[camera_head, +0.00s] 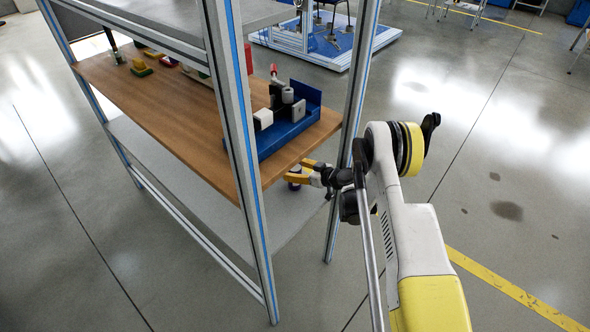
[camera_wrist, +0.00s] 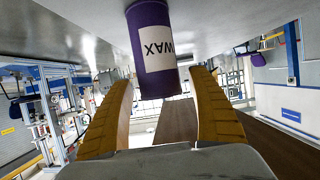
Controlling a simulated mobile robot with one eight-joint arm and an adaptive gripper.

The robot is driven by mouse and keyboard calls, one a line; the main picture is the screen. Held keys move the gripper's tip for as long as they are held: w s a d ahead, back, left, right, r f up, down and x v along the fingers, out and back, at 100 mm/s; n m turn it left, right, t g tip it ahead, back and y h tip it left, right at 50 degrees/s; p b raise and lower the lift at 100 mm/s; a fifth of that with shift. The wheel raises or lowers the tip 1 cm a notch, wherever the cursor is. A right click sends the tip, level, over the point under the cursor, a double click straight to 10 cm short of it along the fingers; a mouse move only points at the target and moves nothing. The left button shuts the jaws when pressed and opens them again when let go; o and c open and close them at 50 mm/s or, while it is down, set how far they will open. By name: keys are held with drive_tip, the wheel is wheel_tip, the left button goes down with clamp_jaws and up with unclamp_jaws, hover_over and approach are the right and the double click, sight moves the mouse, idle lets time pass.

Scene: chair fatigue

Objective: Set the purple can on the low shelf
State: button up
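The purple can (camera_wrist: 152,50) has a white label reading WAX. In the wrist view it is upper centre, and its far side is hidden. It appears to stand upright on the grey low shelf (camera_wrist: 60,30), which shows at the top because this view is turned over. My gripper (camera_wrist: 164,80) is open, its yellow fingers either side of the can with gaps visible. In the head view, my gripper (camera_head: 302,171) reaches under the wooden shelf's near right corner. A small part of the can (camera_head: 294,185) shows there, above the low shelf (camera_head: 235,215).
The wooden shelf (camera_head: 170,110) is close above my gripper and bears a blue holder (camera_head: 290,130) and small coloured parts. Shelf posts (camera_head: 240,150) stand left of my gripper and just behind it (camera_head: 350,120). The floor to the right is open.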

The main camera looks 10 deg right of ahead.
drive_tip(key=shift+d+r, duration=0.1)
drive_tip(key=shift+r, duration=0.1)
drive_tip(key=p+v, duration=0.1)
drive_tip(key=v, duration=0.4)
drive_tip(key=shift+s+d, duration=0.2)
drive_tip(key=shift+s, duration=0.05)
drive_tip(key=shift+s+d+r+b, duration=0.2)
drive_tip(key=shift+s+d+b, duration=0.1)
drive_tip(key=shift+s+b, duration=0.25)
drive_tip(key=shift+s+r, duration=0.1)
drive_tip(key=shift+r, duration=0.1)
drive_tip(key=shift+d, duration=0.1)
